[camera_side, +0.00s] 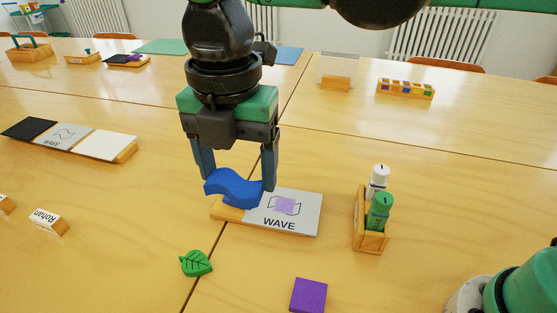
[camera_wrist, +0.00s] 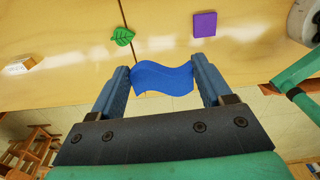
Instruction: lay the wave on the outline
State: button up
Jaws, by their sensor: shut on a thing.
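The blue wave (camera_side: 233,186) is held between the fingers of my gripper (camera_side: 238,183), a little above the table. In the wrist view the wave (camera_wrist: 162,78) spans the gap between both fingertips (camera_wrist: 163,82). The grey card labelled WAVE (camera_side: 306,222) lies on a wooden base to the right of and below the wave. Its wave outline (camera_side: 285,206) shows, with a pale purple patch inside it. The wave and a finger overlap the card's left end in the side view. The card does not show in the wrist view.
A green leaf (camera_side: 196,263) and a purple square (camera_side: 308,295) lie nearer the camera. A wooden holder (camera_side: 371,240) with a white and a green bottle stands right of the card. A Rohan name block (camera_side: 47,221) lies left. Table between them is clear.

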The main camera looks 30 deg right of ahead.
jog(key=w+d+f, duration=0.5)
send_near(286, 201)
jog(key=shift+a, duration=0.1)
jog(key=shift+f, duration=3.2)
jog(key=shift+f, duration=0.35)
jog(key=o, duration=1.2)
jog(key=shift+c, duration=0.2)
